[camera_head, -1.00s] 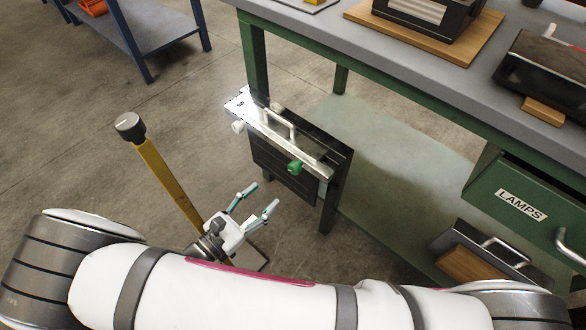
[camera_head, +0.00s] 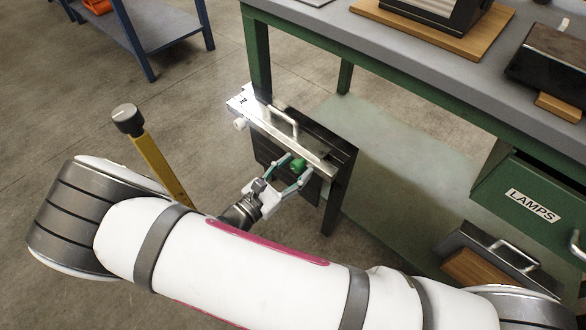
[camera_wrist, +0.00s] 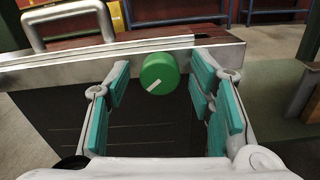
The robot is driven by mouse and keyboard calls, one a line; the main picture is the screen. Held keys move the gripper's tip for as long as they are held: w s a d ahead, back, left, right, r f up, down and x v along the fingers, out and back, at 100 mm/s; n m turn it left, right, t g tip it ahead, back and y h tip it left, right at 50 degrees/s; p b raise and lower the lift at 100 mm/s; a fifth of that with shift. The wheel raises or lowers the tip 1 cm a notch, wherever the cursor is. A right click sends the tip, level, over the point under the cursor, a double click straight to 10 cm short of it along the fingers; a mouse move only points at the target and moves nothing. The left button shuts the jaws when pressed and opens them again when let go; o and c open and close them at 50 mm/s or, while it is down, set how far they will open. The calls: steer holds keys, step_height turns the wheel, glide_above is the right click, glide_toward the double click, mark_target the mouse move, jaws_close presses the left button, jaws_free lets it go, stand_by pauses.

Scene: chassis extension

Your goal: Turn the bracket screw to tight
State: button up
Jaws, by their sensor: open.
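The bracket screw looks to be the green knob (camera_head: 298,164) on the front of a dark panel with a silver top rail (camera_head: 290,140). In the wrist view the green knob (camera_wrist: 160,74) is round, with a white mark slanting from lower left to upper right. My gripper (camera_head: 289,172) is open, its teal-padded fingers on either side of the knob. In the wrist view my gripper (camera_wrist: 160,95) shows gaps between both fingers and the knob. A white knob (camera_head: 240,124) is at the rail's far left end.
The green workbench (camera_head: 440,75) stands behind and right of the panel. A drawer labelled LAMPS (camera_head: 530,205) is at the right. A yellow post (camera_head: 158,168) with a dark cap stands on the floor at left. A silver handle (camera_head: 282,122) rises from the rail.

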steer(key=c, duration=1.2)
steer(key=shift+o, duration=0.2)
steer(key=shift+m, duration=0.4)
steer(key=m, duration=0.3)
steer(key=shift+m+p, duration=0.35)
steer(key=shift+m, duration=0.05)
steer(key=m, duration=0.4)
steer(key=shift+m+p, duration=0.3)
steer(key=m+p, duration=0.1)
steer(key=m, duration=0.9)
steer(key=shift+m+p, duration=0.3)
steer(key=shift+m, duration=1.6)
steer(key=shift+p, duration=0.3)
